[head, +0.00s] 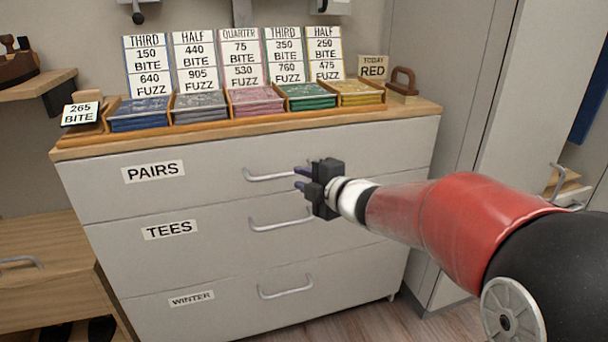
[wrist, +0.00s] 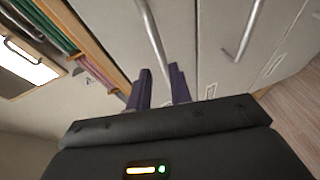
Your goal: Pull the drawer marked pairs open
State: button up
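The drawer marked PAIRS (head: 110,191) is the top drawer of a pale grey chest and is shut. Its metal bar handle (head: 268,176) runs level across the drawer front. My gripper (head: 301,179) is at the right end of this handle in the head view. In the wrist view, my gripper (wrist: 160,88) has its two dark purple fingers apart with a gap between them. The PAIRS handle (wrist: 153,38) reaches down towards that gap in the wrist view. Contact with the handle cannot be made out.
The TEES drawer (head: 115,255) and WINTER drawer (head: 145,317) below are shut, with handles of their own. On the chest top (head: 235,128) stand several card bins with signs. A wooden cabinet (head: 45,245) is at left and a tall grey cupboard (head: 425,60) at right.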

aim_at(286, 176)
jog(key=shift+a+f+n+g+y, duration=0.3)
jog(key=shift+a+n+y, duration=0.1)
jog(key=shift+n, duration=0.1)
jog(key=shift+w+a, duration=0.15)
jog(key=shift+w, duration=0.1)
jog(key=x, duration=0.7)
jog(key=shift+w+a, duration=0.1)
grip_shut()
